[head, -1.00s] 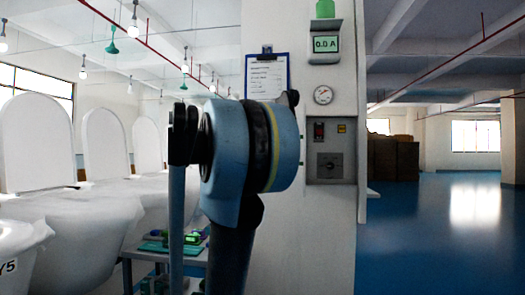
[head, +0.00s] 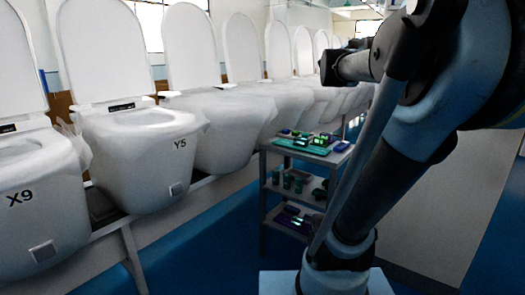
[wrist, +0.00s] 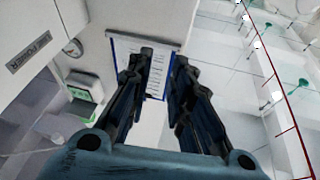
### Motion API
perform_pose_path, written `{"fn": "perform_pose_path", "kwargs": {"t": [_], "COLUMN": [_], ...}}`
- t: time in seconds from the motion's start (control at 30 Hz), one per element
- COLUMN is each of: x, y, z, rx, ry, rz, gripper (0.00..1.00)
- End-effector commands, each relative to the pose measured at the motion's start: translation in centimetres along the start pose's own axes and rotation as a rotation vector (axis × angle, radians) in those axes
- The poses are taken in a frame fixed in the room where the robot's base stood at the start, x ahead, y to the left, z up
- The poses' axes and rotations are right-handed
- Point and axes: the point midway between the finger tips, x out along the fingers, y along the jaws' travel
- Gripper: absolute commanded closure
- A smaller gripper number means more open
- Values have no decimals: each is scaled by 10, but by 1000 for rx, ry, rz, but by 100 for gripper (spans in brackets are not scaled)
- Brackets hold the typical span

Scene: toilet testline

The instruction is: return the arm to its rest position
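My arm (head: 395,185) rises from its base at the lower middle of the head view and leans up to the right, bent at a large joint near the top edge. My gripper (wrist: 163,62) shows in the wrist view with its two dark fingers apart and nothing between them. A clipboard with a white sheet (wrist: 157,72) is seen behind and between the fingers; no contact shows. In the head view I cannot make out the gripper's fingers.
A row of white toilets with raised lids (head: 140,140) runs along the left, two marked X9 and Y5. A shelf cart (head: 262,205) with small devices stands close left of my arm. A wall panel (head: 455,195) is behind it. Blue floor (head: 215,255) shows between.

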Motion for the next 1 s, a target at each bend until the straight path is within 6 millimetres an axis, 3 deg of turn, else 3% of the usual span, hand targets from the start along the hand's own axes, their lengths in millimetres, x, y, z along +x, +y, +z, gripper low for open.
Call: {"fn": "perform_pose_path", "kwargs": {"t": [0.17, 0.3, 0.53, 0.67, 0.77, 0.87, 1.0], "x": [-37, -80, -170, -224, -267, -308, -362], "y": [-58, -95, -126, -122, -108, -85, -40], "z": [32, 67, 143, 192, 231, 269, 318], "rx": [29, 29, -17, -71, -125, -189, -292], "ry": [-62, -159, -403, -579, -730, -891, -1122], "rz": [-304, -522, -813, -929, -988, -1017, -1005], "gripper": [80, 80, 80, 80, 80, 80, 80]}}
